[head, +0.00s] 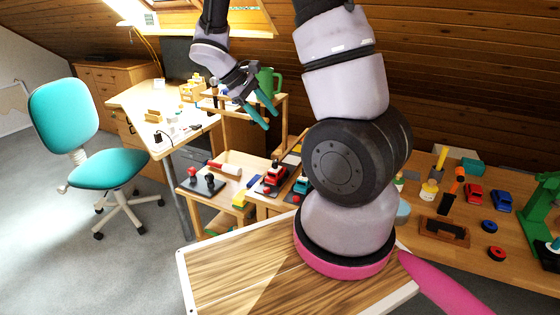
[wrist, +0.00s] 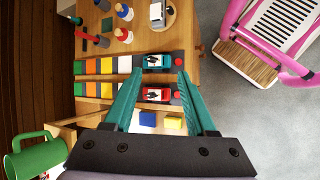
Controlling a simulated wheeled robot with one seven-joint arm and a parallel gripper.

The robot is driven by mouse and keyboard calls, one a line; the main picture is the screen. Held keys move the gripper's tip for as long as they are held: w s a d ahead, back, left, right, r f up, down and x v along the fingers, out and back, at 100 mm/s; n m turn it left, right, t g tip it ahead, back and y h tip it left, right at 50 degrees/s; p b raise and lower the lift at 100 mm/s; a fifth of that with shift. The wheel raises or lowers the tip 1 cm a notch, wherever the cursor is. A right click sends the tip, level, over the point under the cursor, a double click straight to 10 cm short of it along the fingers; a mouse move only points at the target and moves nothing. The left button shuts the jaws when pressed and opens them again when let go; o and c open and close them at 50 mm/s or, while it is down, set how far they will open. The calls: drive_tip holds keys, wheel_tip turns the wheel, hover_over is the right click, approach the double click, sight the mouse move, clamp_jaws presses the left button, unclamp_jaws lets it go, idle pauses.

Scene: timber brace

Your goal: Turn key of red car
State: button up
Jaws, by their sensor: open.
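The red car (wrist: 148,95) sits on a dark strip in the wrist view, just ahead of my gripper (wrist: 159,76) and between the lines of its teal fingers. It has a small black and white detail on top; I cannot make out a key for certain. A red round knob (wrist: 178,93) lies beside its right end. In the head view the red car (head: 275,174) is on a low wooden stand, below my gripper (head: 267,113). My gripper is open and empty, apart from the car.
A teal car (wrist: 155,62) sits parallel to the red one, with coloured blocks (wrist: 107,66) to the left. A green jug (head: 266,82) stands behind my gripper. Open floor lies left.

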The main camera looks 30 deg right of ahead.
drive_tip(key=w+d+f+n+t+h, duration=0.1)
drive_tip(key=w+f+n+h, duration=0.15)
drive_tip(key=f, duration=0.35)
drive_tip(key=w+f+n+h, duration=0.2)
drive_tip(key=f+n+h, duration=0.2)
drive_tip(key=f, duration=0.2)
drive_tip(key=n+t+h, duration=0.3)
drive_tip(key=n+t, duration=0.5)
drive_tip(key=n, duration=0.2)
approach(273, 165)
drive_tip(key=x, duration=0.4)
drive_tip(key=shift+w+f, duration=0.25)
drive_tip(key=shift+w, duration=0.2)
drive_tip(key=shift+w+d+f+n, duration=0.15)
drive_tip(key=shift+d+n, duration=0.1)
drive_tip(key=x, duration=1)
drive_tip(key=shift+w+d+r, duration=0.1)
drive_tip(key=shift+d+r, duration=0.05)
drive_tip(key=shift+r, duration=0.05)
clamp_jaws()
